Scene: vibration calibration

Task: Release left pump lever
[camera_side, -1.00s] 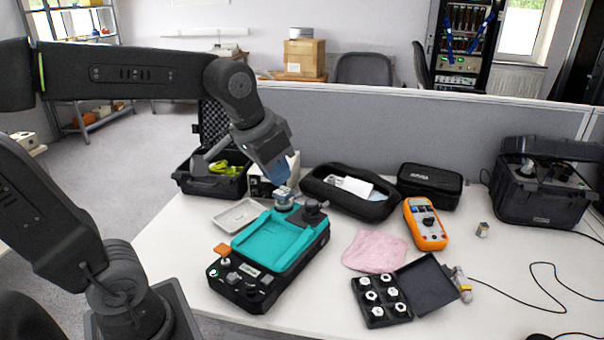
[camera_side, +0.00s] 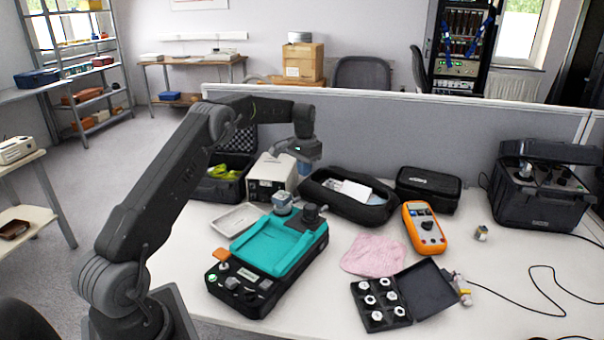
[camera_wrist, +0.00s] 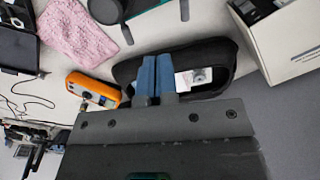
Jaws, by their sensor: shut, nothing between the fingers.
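A black device with a teal tray top (camera_side: 272,247) stands on the table in the side view. A grey-blue cylinder (camera_side: 282,203) and a dark knob (camera_side: 311,214) rise at its back end, and an orange tab (camera_side: 221,254) shows at its left edge. I cannot tell which part is the left pump lever. My gripper (camera_side: 304,166) is above and behind the device, apart from it. In the wrist view its blue fingers (camera_wrist: 157,80) are together and empty, above the black pouch. The device is only partly visible at that view's top edge.
An open black pouch (camera_side: 322,196) lies behind the device, with a white box (camera_side: 262,181) to its left. An orange multimeter (camera_side: 425,230), pink cloth (camera_side: 375,256) and case of fittings (camera_side: 357,289) lie to the right. A grey partition borders the table's back.

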